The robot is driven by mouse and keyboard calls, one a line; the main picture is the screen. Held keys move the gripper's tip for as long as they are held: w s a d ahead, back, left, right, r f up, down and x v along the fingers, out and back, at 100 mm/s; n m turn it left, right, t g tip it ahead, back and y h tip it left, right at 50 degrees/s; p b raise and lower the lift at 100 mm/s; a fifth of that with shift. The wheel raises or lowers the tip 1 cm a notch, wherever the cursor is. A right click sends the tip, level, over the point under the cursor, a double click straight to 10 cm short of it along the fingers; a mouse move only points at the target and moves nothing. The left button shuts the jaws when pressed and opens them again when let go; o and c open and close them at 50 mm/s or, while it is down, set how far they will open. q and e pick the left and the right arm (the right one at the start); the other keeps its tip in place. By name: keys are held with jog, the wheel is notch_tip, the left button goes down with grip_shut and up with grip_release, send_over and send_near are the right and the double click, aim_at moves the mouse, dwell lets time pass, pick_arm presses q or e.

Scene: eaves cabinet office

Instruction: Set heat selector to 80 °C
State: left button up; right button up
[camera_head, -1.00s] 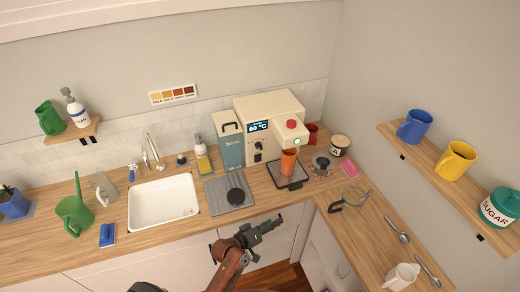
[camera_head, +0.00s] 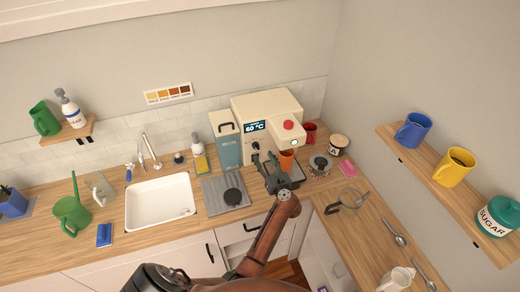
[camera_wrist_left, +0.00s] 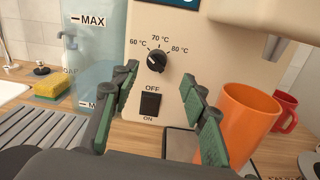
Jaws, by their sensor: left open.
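The cream coffee machine (camera_head: 262,105) stands at the back of the counter, and its small display (camera_head: 256,127) reads 60 °C. In the left wrist view its heat selector (camera_wrist_left: 157,61) is a black knob with 60, 70 and 80 °C marks around it. Its pointer seems turned toward the 60 °C side. My left gripper (camera_wrist_left: 160,82) is open, with its green-padded fingers apart in front of the panel and the knob seen between the tips. In the head view the left gripper (camera_head: 264,164) covers part of the machine's front. My right gripper is not in view.
An OFF/ON rocker switch (camera_wrist_left: 150,105) sits below the knob. An orange cup (camera_wrist_left: 238,122) stands close beside the right finger. A blue-grey water tank (camera_wrist_left: 92,50) is left of the panel.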

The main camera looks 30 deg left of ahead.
aim_at(257, 149)
pick_arm(q)
jog(key=p+x, duration=0.1)
jog(key=x, duration=0.5)
jog(key=shift+a, duration=0.4)
jog(key=shift+c, duration=0.7)
